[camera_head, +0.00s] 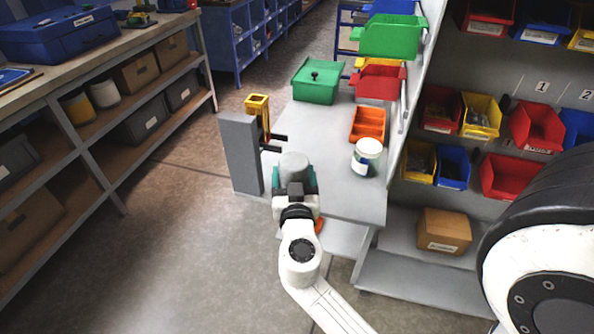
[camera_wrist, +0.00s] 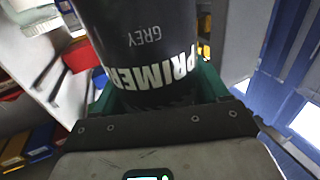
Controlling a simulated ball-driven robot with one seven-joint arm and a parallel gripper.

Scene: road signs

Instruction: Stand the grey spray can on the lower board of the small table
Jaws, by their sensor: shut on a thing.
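My gripper (camera_head: 295,180) is shut on the grey spray can (camera_head: 294,162), whose rounded grey top shows between the teal fingers in the head view. In the wrist view the can (camera_wrist: 140,45) is dark, with "GREY" and "PRIMER" lettering, between the green fingers of my gripper (camera_wrist: 158,92). The can is over the front left part of the small table's grey top (camera_head: 330,125) in the picture; its base is hidden, so any contact below cannot be told. The lower board (camera_head: 343,238) shows partly below the top's front edge, and an orange thing (camera_head: 318,225) shows beside my wrist.
On the table top stand a white tub (camera_head: 366,158), an orange bin (camera_head: 368,125) and a green box (camera_head: 317,82). A grey upright panel (camera_head: 241,152) and yellow post (camera_head: 258,107) stand at left. A cardboard box (camera_head: 443,231) sits on the right shelf. Floor at left is clear.

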